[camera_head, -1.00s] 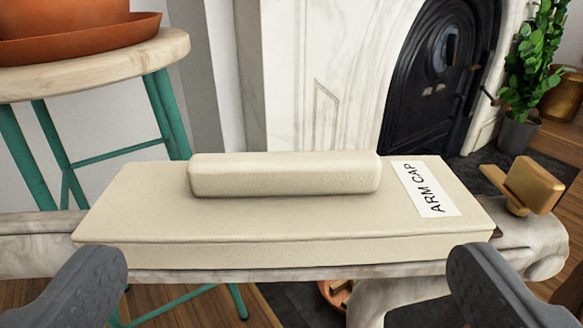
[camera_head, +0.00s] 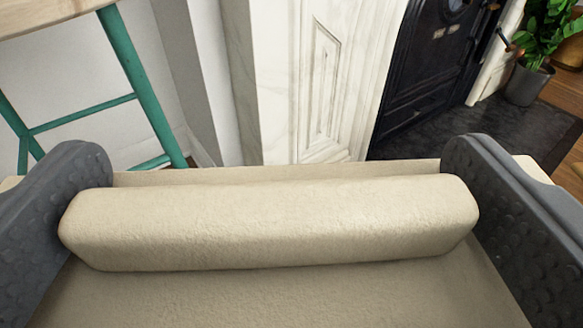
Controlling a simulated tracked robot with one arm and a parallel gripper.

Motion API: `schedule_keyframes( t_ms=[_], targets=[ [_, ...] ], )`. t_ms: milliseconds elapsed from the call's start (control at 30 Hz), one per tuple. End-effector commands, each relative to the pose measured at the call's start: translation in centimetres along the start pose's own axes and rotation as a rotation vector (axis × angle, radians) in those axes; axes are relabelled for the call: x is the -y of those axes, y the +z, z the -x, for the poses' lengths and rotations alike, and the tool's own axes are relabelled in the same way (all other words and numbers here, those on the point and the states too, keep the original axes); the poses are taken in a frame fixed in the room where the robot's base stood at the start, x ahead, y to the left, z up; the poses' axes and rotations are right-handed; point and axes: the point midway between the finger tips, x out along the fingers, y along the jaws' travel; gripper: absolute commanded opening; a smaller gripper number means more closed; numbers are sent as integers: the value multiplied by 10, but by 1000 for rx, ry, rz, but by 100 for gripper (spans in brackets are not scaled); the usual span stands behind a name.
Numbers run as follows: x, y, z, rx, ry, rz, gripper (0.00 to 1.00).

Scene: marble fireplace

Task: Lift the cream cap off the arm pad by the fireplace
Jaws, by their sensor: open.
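The cream cap (camera_head: 300,297) fills the lower part of the view, with a raised, rounded cream bar (camera_head: 270,222) across its top. My gripper (camera_head: 275,215) is open, with one grey finger beside each end of the bar. The left finger is very close to the bar's left end, and the right finger is close to its right end. I cannot tell whether either finger touches it. The arm pad under the cap is hidden, and the cap's label is out of sight.
A stool with teal legs (camera_head: 138,75) stands at the back left. The white marble fireplace surround (camera_head: 325,80) and its black door (camera_head: 430,70) are behind the cap. A potted plant (camera_head: 540,60) stands at the back right on the floor.

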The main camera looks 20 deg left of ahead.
Motion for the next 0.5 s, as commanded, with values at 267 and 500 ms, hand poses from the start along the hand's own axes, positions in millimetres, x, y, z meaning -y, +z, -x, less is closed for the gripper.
schedule_keyframes(
  t_ms=[267, 500],
  targets=[
    [0, 0, -3, 1, 0, 0, 100],
    [0, 0, -3, 1, 0, -1, 68]
  ],
)
